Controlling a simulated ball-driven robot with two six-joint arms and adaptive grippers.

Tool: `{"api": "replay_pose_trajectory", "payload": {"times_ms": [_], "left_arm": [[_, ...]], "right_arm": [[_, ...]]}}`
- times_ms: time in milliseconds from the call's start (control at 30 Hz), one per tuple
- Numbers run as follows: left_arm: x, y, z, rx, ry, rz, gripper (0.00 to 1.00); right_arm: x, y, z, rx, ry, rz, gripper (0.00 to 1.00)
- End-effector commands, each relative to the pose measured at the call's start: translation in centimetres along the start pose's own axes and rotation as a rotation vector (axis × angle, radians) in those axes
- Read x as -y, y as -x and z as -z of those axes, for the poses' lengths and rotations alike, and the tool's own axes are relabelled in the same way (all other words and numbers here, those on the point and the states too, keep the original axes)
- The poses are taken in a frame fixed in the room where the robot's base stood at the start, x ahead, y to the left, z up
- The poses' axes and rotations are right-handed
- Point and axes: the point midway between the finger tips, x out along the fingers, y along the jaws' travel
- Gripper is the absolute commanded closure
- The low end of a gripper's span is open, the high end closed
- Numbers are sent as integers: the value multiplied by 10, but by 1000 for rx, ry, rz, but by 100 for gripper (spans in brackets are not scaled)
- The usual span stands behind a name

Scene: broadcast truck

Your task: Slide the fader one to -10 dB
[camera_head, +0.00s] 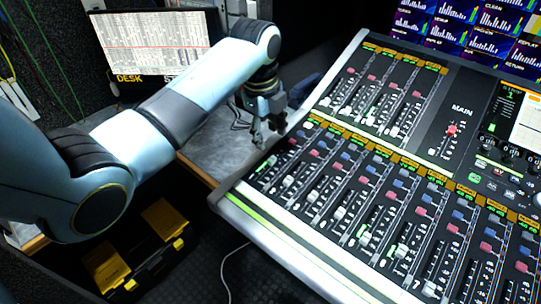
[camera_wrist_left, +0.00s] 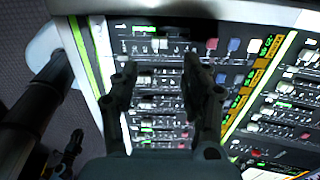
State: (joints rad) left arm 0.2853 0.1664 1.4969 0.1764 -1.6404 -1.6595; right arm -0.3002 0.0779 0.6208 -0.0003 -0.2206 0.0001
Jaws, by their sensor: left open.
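The mixing console (camera_head: 262,210) fills the right of the head view, with a lower bank of several faders along its front. Fader one (camera_head: 265,166) appears to be the leftmost of that bank. In the left wrist view it is the top fader (camera_wrist_left: 160,44), just beyond my fingertips. My left gripper (camera_head: 270,137) is above the console's left end. In the left wrist view my left gripper (camera_wrist_left: 160,68) has its two fingers apart with nothing between them, over the neighbouring fader strips. Contact with the console cannot be told.
An upper fader bank (camera_head: 385,95) and a main fader (camera_head: 450,131) lie farther back. A desk monitor (camera_head: 150,42) stands at the back left. A black and yellow toolbox (camera_head: 150,262) is on the floor. Neighbouring fader caps sit close together.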

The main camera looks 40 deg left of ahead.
Motion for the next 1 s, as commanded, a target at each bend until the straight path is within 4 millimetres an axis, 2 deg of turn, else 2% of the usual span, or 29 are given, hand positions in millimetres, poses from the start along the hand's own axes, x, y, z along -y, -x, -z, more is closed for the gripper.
{"api": "replay_pose_trajectory", "payload": {"times_ms": [200, 400, 567, 800, 1000], "left_arm": [[-1, -46, 0, -1, 0, -5, 54], [-1, -75, 0, -1, 0, -2, 54], [-1, -84, 0, 0, -1, -1, 54], [-1, -84, 0, 0, -1, -1, 54], [-1, -84, 0, 0, -1, -1, 79]], "right_arm": [[0, -2, 0, 0, 0, 0, 71], [0, -5, -1, 0, 0, 0, 71], [0, -6, -1, 0, 0, 0, 71], [-1, -6, -1, 0, 1, -2, 71], [-3, -6, -1, 0, 1, -3, 71]]}}
